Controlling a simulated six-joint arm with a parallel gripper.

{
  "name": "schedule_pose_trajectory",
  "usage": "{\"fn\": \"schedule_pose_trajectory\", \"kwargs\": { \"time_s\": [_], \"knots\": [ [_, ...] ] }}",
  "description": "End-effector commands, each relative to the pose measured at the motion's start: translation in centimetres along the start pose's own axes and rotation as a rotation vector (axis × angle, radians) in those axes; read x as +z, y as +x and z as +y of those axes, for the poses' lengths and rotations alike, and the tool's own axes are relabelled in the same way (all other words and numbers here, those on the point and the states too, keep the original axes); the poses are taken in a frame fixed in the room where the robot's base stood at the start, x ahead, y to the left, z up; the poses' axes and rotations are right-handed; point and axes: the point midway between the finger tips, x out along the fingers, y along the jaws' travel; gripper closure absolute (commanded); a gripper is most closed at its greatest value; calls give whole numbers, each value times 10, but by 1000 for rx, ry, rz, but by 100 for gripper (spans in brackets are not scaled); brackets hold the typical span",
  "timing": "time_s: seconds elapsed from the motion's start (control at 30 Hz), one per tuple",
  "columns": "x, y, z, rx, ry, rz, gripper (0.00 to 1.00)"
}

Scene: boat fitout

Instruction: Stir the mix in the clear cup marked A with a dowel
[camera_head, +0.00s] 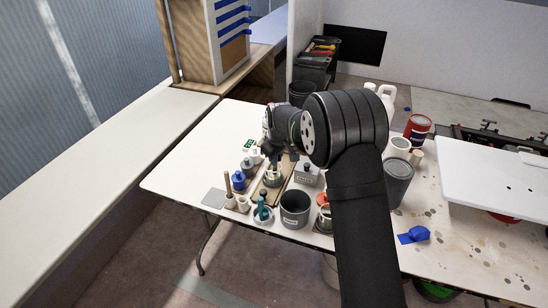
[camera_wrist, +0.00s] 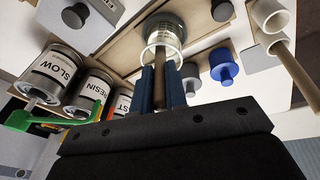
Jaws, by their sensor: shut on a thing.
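My gripper (camera_wrist: 160,88) is shut on a wooden dowel (camera_wrist: 160,82), held between its two blue fingers. The clear cup (camera_wrist: 164,32) is straight beyond the fingertips in the wrist view, and the dowel's far end reaches into its mouth. I cannot tell how deep it goes or whether it touches the wall. In the head view my gripper (camera_head: 275,157) points down over the cup (camera_head: 272,178), which stands on a tan board (camera_head: 257,195). The cup's mark is not readable, and the mix is hidden.
A dark grey pot (camera_head: 295,206) is in front. A grey box (camera_head: 308,173) stands to the right. Cans labelled SLOW (camera_wrist: 62,72) and RESIN (camera_wrist: 94,90) are close.

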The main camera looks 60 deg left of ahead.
Motion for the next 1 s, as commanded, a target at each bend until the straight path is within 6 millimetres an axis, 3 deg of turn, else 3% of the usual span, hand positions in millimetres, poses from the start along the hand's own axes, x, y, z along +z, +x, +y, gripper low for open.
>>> {"fn": "schedule_pose_trajectory", "kwargs": {
  "time_s": [0.47, 1.0],
  "knots": [
    [-8, 1, -1, 0, -2, 0, 100],
    [-8, -39, -1, 0, -2, 1, 100]
  ]
}}
